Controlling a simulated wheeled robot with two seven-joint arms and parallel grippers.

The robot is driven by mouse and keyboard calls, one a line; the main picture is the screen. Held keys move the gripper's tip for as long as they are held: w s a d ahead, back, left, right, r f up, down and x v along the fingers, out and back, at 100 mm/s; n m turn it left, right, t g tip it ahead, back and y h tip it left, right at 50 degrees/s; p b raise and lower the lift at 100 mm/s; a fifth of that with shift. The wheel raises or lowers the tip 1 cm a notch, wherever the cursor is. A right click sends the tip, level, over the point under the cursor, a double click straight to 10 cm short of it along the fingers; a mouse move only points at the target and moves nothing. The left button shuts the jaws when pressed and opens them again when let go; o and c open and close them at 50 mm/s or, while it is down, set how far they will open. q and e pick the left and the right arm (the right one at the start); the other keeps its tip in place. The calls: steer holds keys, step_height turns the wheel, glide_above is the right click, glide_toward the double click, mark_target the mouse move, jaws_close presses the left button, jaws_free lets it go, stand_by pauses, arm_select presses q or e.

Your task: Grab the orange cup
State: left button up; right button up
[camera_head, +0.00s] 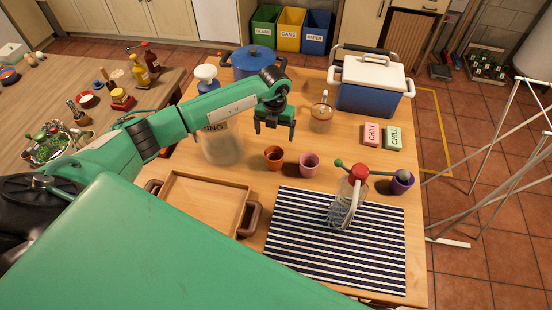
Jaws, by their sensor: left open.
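The orange cup (273,158) stands upright on the wooden table, left of a pink cup (309,165) and close to it. My left gripper (274,131) is above and slightly behind the orange cup in the picture, fingers pointing down. Its jaws are open and empty, apart from the cup. The exact height of the gripper above the table is hard to tell. My right gripper is not in view.
A wooden tray (205,203) lies front left. A striped mat (295,245) holds a glass jug (347,203) with a red lid. A purple cup (402,182), a cooler (371,85), a blue pot (254,62) and a clear container (222,148) stand around.

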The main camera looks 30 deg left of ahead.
arm_select(q)
steer(key=b, duration=0.2)
glide_above(274, 154)
steer(key=s+d, duration=0.1)
steer(key=s, duration=0.1)
step_height(274, 154, down, 4)
step_height(274, 154, down, 8)
steer(key=b, duration=0.4)
steer(key=shift+d, duration=0.1)
steer(key=shift+f, duration=0.1)
steer(key=c, duration=0.9)
steer(key=shift+c, duration=0.6)
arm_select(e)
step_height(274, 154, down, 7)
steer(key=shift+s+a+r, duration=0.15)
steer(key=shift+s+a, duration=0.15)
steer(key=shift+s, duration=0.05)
